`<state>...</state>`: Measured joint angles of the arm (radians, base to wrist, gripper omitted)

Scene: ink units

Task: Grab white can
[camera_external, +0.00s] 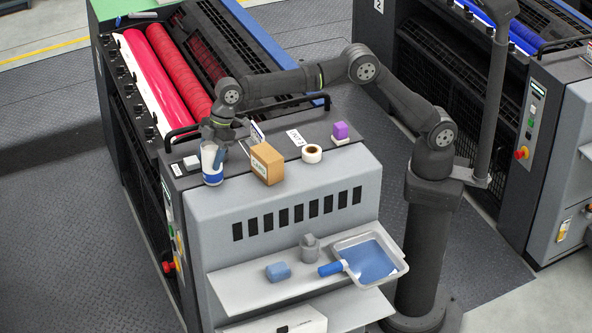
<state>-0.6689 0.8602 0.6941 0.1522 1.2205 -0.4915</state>
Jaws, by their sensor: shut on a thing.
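A white can (209,160) with a blue lower part stands upright on the left end of the grey machine's top. My gripper (215,145) is above and around the can's upper part, shut on it. The fingers are small and partly hidden in this view. I cannot tell whether the can's base touches the surface.
A lower shelf (235,287) holds a blue sponge (278,271), a grey container (310,247) and a tray (401,266).

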